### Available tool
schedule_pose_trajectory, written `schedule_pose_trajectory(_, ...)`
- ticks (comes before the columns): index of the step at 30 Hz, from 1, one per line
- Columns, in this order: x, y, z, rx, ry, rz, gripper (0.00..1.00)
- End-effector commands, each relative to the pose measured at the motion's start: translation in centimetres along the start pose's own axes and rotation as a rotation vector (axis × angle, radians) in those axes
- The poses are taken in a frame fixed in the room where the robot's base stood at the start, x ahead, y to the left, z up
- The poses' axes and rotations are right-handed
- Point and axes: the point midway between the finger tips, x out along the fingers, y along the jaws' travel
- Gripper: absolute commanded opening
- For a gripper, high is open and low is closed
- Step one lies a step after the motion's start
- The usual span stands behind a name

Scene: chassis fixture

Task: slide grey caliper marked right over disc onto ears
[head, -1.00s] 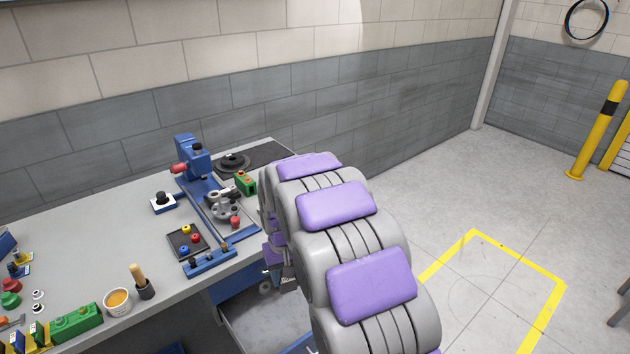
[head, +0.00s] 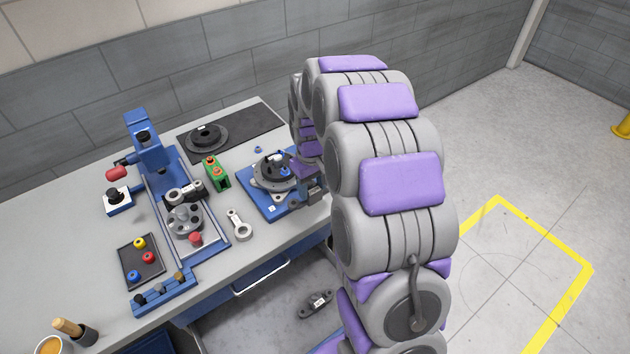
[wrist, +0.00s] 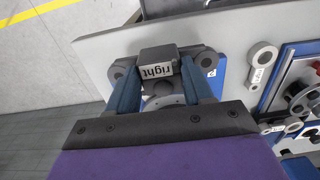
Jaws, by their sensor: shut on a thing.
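My gripper (wrist: 160,88) is shut on the grey caliper marked right (wrist: 157,58). The caliper's block sits between the blue fingers, with a round eared lug on each side. The disc lies on a round hub on a blue base plate (head: 255,203) at the bench's right front. In the wrist view the blue plate (wrist: 221,72) shows beside the caliper. The ears are not clearly visible, and I cannot tell whether the caliper touches the disc.
Left of the fixture lie a loose grey link (head: 239,225) and a green block (head: 216,172). A blue press (head: 145,150) and a parts tray (head: 142,261) stand further left. Another dark labelled part (head: 316,304) lies below the bench's front edge.

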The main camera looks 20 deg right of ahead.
Motion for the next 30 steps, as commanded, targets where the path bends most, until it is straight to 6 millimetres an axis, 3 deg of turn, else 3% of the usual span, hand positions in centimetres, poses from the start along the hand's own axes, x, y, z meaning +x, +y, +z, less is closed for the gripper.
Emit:
schedule_pose_trajectory(13, 3.3, 1.6, -0.7, 0.001, -0.001, -0.017, 0.02)
schedule_pose_trajectory(18, 4.2, 1.2, -1.2, 0.001, 0.001, -0.014, 0.02)
schedule_pose_trajectory(30, 4.5, 0.8, -1.5, 0.0, 0.002, -0.009, 0.02)
